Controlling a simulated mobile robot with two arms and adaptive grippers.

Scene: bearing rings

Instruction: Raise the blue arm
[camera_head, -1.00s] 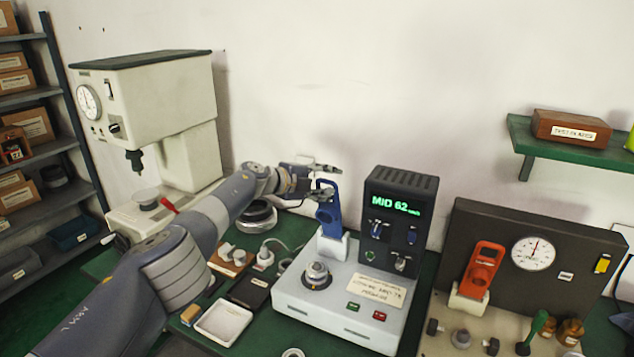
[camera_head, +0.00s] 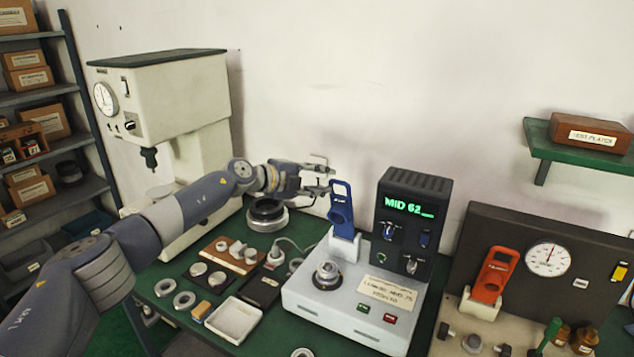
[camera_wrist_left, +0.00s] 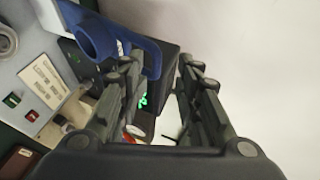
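The blue arm (camera_head: 341,208) stands upright, leaning slightly, in a white mount on the pale grey tester (camera_head: 315,306), in front of the dark display unit (camera_head: 428,191). My left gripper (camera_head: 328,176) is beside the arm's upper end, to its left in the head view. In the left wrist view the gripper (camera_wrist_left: 160,68) is open, with its two dark fingers apart. There the blue arm (camera_wrist_left: 92,32) lies at upper left, partly behind one finger; whether they touch I cannot tell. The right gripper is not in view.
An orange arm (camera_head: 494,276) stands on the right-hand tester with a dial (camera_head: 547,258). A white press (camera_head: 165,105) stands at the left. Rings, a white tray (camera_head: 234,320) and small parts crowd the green bench. The wall side above the tester is clear.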

